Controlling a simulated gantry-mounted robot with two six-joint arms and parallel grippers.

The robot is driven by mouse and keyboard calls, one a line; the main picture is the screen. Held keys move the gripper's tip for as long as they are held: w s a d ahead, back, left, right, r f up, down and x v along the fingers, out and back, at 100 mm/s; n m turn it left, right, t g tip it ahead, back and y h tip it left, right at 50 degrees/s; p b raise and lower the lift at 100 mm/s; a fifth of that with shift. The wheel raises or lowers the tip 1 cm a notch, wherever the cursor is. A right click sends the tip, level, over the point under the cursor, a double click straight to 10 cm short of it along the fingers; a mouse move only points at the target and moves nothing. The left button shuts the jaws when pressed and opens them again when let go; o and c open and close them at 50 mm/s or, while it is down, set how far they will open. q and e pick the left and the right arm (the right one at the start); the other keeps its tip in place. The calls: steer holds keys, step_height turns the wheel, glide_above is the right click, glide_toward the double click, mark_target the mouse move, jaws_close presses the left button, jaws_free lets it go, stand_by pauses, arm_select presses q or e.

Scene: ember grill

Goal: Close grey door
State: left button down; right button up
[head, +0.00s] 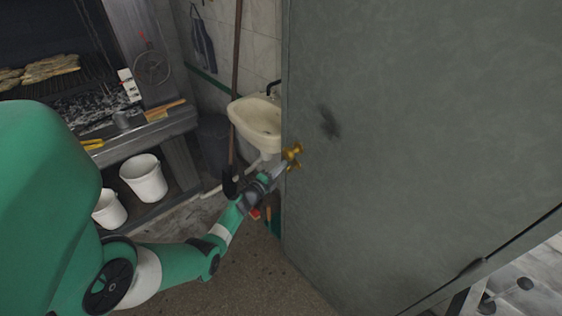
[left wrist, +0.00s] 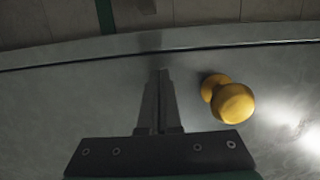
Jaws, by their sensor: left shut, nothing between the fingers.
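The grey door (head: 420,130) stands on the right half of the head view, its free edge facing left. A brass knob (head: 291,156) sits near that edge; it also shows in the left wrist view (left wrist: 230,100). My left gripper (head: 280,170) is shut and empty, its tips close by the knob in the head view. In the left wrist view its fingers (left wrist: 161,75) are together over the grey door face (left wrist: 60,110), to the left of the knob. I cannot tell whether the tips touch the door. My right gripper is in neither view.
A white sink (head: 257,122) is on the tiled wall beyond the door edge. A grill (head: 60,90) with a ledge stands at the left, with white buckets (head: 144,178) below. A dark bin (head: 213,140) stands between them. The floor (head: 250,275) before the door is mostly clear.

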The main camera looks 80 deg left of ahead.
arm_select(q)
steer(key=s+a, duration=0.1)
steer(key=s, duration=1)
steer(key=shift+s+a+p, duration=0.2)
steer(key=shift+a+p, duration=0.15)
